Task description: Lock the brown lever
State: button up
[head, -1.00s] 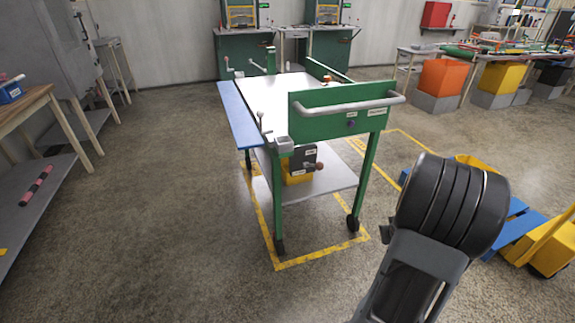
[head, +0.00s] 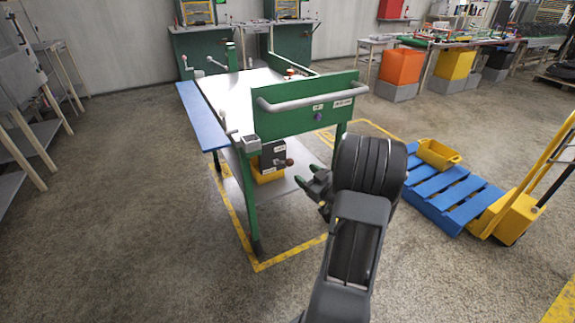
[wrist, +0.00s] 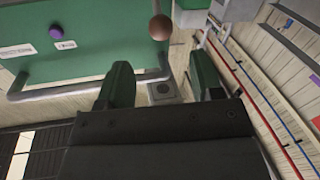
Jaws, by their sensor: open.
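The brown lever (head: 289,162) is a short handle with a round brown knob on a dark box (head: 270,156) on the lower shelf of the green cart, in the head view. Its knob (wrist: 160,27) also shows in the wrist view, beyond the fingertips and roughly between them. My gripper (head: 313,176) is open and empty, in front of the cart and right of the lever in the picture. Its two green fingers (wrist: 161,72) stand apart in the wrist view and do not appear to touch the knob. The lever's pivot is unclear.
The green cart's grey push handle (head: 312,98) and end panel (head: 290,118) are above the lever. A blue pallet (head: 440,195) with a yellow bin (head: 438,153) lies to the right. Floor left of the cart is clear.

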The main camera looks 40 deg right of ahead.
aim_at(290, 163)
jog(key=w, duration=0.6)
jog(key=w+b, duration=0.1)
jog(key=w, duration=0.2)
jog(key=shift+a, duration=0.35)
